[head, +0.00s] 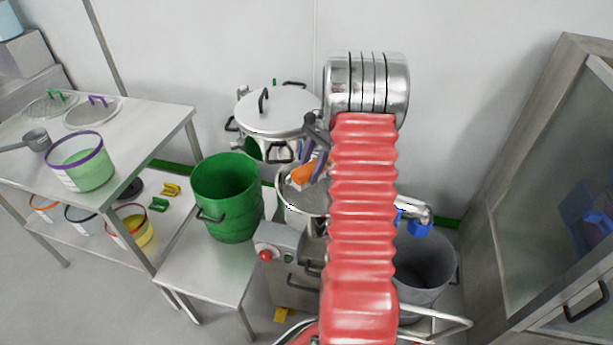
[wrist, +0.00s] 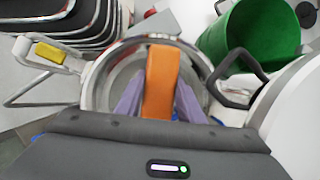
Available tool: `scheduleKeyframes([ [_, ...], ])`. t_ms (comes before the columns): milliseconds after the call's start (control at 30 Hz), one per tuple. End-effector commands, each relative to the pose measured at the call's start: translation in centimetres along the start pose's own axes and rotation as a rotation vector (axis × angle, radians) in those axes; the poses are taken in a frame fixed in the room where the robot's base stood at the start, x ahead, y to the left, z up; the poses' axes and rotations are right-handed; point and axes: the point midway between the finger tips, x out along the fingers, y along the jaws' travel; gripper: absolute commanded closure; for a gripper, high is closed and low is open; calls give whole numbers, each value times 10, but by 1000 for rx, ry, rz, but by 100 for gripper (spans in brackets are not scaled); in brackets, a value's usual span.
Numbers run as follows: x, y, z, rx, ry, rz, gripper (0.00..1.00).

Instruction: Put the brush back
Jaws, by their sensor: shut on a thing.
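The brush, seen as an orange piece (head: 302,173), is held above the round steel opening (head: 312,200) of the machine in the middle. In the wrist view its broad orange part (wrist: 160,78) stands between the two purple fingers of my gripper (wrist: 159,103). My gripper (head: 312,166) is shut on it and also shows in the head view, left of my red-sleeved arm. The steel rim (wrist: 97,92) rings the brush in the wrist view. A pale bit shows at the brush's lower end; its bristles cannot be made out clearly.
A green bucket (head: 228,200) stands on a low bench left of the machine. A lidded steel vessel (head: 277,110) is behind. A grey bin (head: 425,265) stands right. A steel table (head: 150,122) at left holds sieves and a purple-rimmed tub (head: 82,165). A glass-doored cabinet (head: 565,190) is far right.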

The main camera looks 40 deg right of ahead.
Motion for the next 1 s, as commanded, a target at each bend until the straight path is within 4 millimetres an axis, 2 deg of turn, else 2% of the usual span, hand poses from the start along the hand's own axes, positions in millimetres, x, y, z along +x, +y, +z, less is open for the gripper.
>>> scheduleKeyframes([
  [167,3,3,13,-267,6,108,93],
  [367,12,-7,52,-673,7,274,93],
  [500,21,-20,88,-911,4,373,93],
  [700,38,-39,143,-1179,0,484,93],
  [1000,71,-59,233,-1461,-4,604,93],
])
